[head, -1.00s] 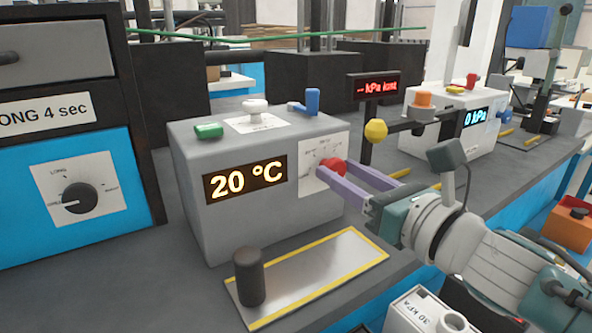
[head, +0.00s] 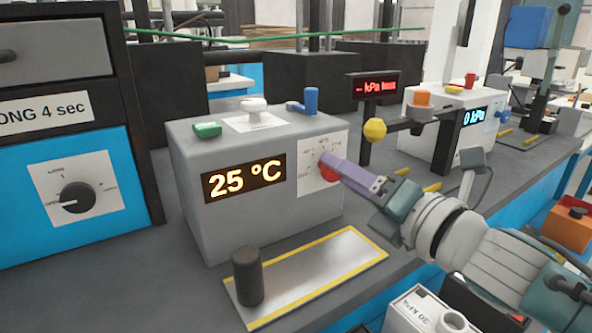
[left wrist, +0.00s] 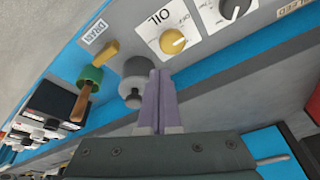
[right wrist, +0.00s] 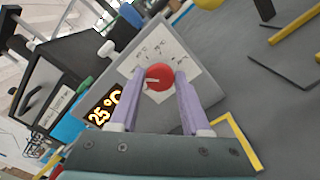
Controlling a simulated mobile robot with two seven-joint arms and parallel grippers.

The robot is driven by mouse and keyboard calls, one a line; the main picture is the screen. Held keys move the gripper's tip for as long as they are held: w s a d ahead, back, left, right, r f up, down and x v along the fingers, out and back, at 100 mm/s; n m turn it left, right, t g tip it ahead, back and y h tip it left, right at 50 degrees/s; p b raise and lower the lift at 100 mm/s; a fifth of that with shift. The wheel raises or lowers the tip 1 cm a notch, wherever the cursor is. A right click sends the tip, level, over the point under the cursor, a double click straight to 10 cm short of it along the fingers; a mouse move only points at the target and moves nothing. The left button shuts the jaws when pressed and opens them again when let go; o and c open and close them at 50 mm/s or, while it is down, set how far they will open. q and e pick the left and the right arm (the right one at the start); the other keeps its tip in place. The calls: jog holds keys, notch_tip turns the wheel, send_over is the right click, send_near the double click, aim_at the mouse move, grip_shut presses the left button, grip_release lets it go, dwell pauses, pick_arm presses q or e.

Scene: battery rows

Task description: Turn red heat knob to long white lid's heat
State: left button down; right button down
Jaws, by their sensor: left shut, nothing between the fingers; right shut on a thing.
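The red heat knob (head: 328,172) sits on a white dial plate on the side of the grey heater box (head: 240,225). The box's display (head: 244,179) reads 25 °C. My right gripper (head: 326,164) is shut on the red knob; in the right wrist view its fingers lie on both sides of the knob (right wrist: 159,77). The dial marks are too small to read. My left gripper (left wrist: 156,85) is shut and empty, beside a grey knob in the left wrist view, and is not in the head view. I cannot make out a long white lid.
A white knob (head: 255,106), a green piece (head: 207,130) and a blue lever (head: 311,101) are on top of the box. A yellow-edged plate (head: 325,272) with a dark cylinder (head: 248,275) lies in front. A yellow ball (head: 375,129) stands close behind my right gripper.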

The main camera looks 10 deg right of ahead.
pick_arm(q)
jog(key=shift+r, duration=0.15)
jog(key=shift+d+r+p, duration=0.1)
jog(key=shift+r+p, duration=0.85)
jog(key=shift+p, duration=0.15)
pick_arm(e)
jog(key=shift+a+f+m, duration=0.1)
jog(key=shift+f+m, duration=0.05)
jog(key=shift+m, duration=6.45)
jog(key=shift+a+f+m, duration=0.1)
jog(key=shift+f+m, duration=0.05)
jog(key=shift+m, duration=6.45)
jog(key=shift+c, duration=2)
grip_release()
jog(key=shift+s+d, duration=0.1)
jog(key=shift+s, duration=0.05)
